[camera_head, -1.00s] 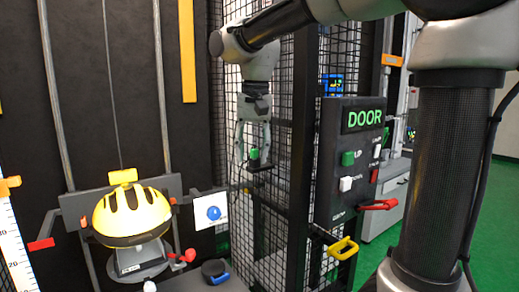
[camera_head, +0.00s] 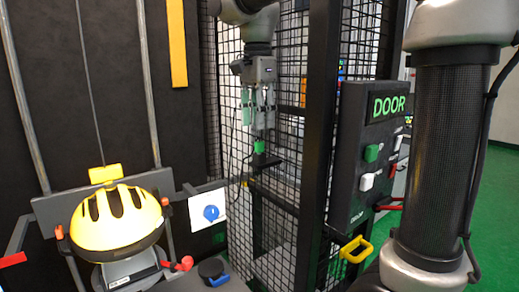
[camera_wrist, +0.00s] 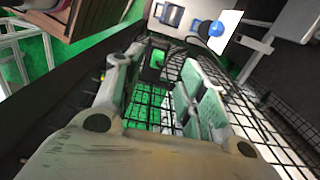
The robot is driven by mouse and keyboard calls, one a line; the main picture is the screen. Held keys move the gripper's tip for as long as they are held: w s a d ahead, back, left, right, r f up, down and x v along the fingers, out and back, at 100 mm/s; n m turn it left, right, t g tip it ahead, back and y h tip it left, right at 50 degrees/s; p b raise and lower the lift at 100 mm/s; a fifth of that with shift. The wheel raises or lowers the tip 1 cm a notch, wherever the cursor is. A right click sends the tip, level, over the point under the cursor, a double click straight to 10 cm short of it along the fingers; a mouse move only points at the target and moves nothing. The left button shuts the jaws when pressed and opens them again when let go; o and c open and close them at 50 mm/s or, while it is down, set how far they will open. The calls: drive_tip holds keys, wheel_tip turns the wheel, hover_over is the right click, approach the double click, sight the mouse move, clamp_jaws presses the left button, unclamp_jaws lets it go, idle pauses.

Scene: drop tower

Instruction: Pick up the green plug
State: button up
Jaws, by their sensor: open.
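The green plug (camera_head: 259,147) is a small green block on a dark bracket (camera_head: 263,161) in front of the black mesh. My gripper (camera_head: 258,125) hangs pointing down in the head view, its fingertips close above the plug. I cannot tell whether they touch or overlap it. In the wrist view the two fingers of my gripper (camera_wrist: 158,88) stand apart, with green floor and mesh showing between them. A dark square part (camera_wrist: 153,68) shows near the fingertips there; I cannot make out the plug on it clearly.
The black mesh cage (camera_head: 288,130) stands close behind my gripper. A DOOR panel (camera_head: 371,160) with buttons and a yellow handle (camera_head: 356,249) are to its right. A yellow helmet (camera_head: 116,216) on a stand and a white card with a blue knob (camera_head: 210,213) are to its left.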

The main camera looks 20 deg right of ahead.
sight(259, 142)
drive_tip(key=f, duration=0.6)
drive_tip(key=shift+s+d+f, duration=0.1)
drive_tip(key=shift+d+f, duration=0.1)
drive_tip(key=shift+f, duration=0.05)
drive_tip(key=c, duration=0.9)
